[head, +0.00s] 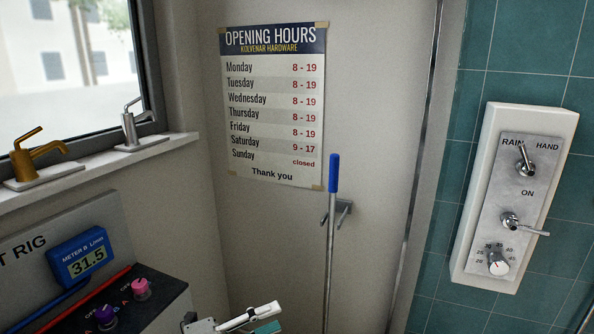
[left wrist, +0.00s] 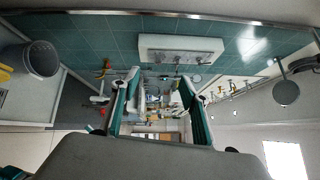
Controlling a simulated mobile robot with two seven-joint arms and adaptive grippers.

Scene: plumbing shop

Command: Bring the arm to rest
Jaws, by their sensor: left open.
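My left gripper (head: 248,319) shows at the bottom edge of the head view, with white finger parts and a teal pad. Most of it and its arm are cut off below the frame. In the left wrist view the left gripper (left wrist: 160,92) has its two teal-lined fingers spread wide apart. Nothing is held between them; only the distant room shows through the gap. My right gripper is in neither view.
A test rig with a blue meter (head: 82,256) reading 31.5 stands at lower left. A blue-handled pole (head: 332,190) leans near a wall hook. A shower control panel (head: 516,195) is on the tiled wall at right. Two taps stand on the windowsill (head: 95,168).

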